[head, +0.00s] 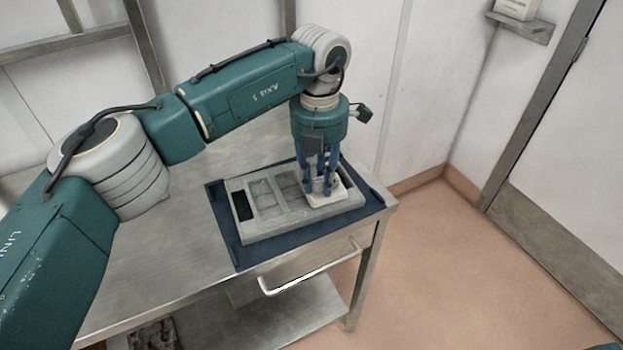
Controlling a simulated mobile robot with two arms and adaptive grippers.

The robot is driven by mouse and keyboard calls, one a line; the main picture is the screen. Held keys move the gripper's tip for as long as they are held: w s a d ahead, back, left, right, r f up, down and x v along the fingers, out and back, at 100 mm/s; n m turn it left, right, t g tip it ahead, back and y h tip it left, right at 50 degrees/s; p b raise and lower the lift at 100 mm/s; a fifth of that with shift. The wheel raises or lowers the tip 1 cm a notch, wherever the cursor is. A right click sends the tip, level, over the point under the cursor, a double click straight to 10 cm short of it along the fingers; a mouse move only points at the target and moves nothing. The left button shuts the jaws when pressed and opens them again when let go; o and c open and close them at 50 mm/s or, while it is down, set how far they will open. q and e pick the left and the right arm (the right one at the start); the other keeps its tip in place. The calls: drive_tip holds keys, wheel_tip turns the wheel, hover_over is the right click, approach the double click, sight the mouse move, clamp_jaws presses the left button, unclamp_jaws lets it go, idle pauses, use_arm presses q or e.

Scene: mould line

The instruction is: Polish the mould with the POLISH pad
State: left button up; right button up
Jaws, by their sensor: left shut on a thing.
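The grey mould (258,230) lies on a dark blue mat (222,215) on the steel table. It has rectangular cavities, several of which show in its left and middle parts. My left gripper (322,187) points straight down over the right part of the mould. It is shut on a pale pad (342,196), which is at the mould's top face. I cannot tell whether the pad presses on it. The pad's label is not readable, and the pad and fingers hide the mould's right part. My right gripper is not in view.
The steel table (150,285) has bare room left of the mat. A handle (310,276) juts from its front edge, above a lower shelf (300,325). A white wall stands close behind. A small wall shelf (522,27) holds a pale box (516,8). Open floor lies to the right.

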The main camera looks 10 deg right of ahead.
use_arm(q)
drive_tip(key=shift+r, duration=0.1)
drive_tip(key=shift+r+p, duration=2.5)
drive_tip(key=shift+r, duration=1.5)
drive_tip(key=shift+f, duration=0.1)
